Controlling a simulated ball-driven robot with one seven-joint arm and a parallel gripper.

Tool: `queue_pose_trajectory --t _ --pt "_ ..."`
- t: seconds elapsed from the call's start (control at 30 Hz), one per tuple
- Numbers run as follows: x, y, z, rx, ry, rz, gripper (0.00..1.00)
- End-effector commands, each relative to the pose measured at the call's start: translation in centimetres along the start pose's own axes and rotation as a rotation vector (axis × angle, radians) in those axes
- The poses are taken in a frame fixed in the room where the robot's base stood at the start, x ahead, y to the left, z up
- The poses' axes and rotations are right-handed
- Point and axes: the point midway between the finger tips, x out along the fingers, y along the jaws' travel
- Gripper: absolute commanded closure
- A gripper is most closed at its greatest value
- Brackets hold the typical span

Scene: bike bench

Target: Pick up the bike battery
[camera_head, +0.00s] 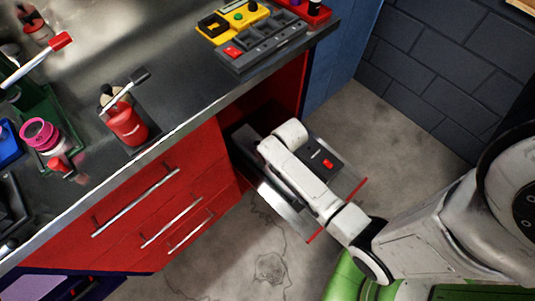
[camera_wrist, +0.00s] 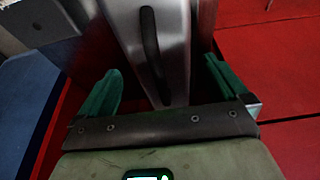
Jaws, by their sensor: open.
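A silver-grey case with a long black strip, likely the bike battery (camera_wrist: 172,78), lies ahead of my gripper (camera_wrist: 162,70) in the wrist view. My green fingers are open, one on each side of its near end. I cannot tell if they touch it. In the head view my arm reaches over an open compartment of the red cabinet and hides the fingertips. A silvery edge (camera_head: 287,210) shows beside my arm, perhaps the same case. A black box with a red button (camera_head: 323,158) is on the other side of my arm.
The dark worktop (camera_head: 185,85) stands above the red cabinet (camera_head: 165,205), with handled drawers left of my arm. A yellow-and-black organizer (camera_head: 255,38) and a red cup of tools (camera_head: 127,124) stand on it. Concrete floor (camera_head: 385,125) is clear toward the brick wall.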

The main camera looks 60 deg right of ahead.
Motion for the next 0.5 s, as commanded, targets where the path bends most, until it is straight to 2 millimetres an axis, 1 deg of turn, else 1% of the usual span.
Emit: queue_pose_trajectory --t 0.2,0.3,0.4,0.5 --pt "2.8 0.1 -0.6 0.0 -0.001 0.0 0.0" --pt "4.1 0.1 -0.6 0.0 -0.001 0.0 0.0" --pt "4.7 0.1 -0.5 0.0 -0.002 0.0 0.0" --pt "4.8 0.1 -0.6 -0.001 0.0 0.0 0.0"
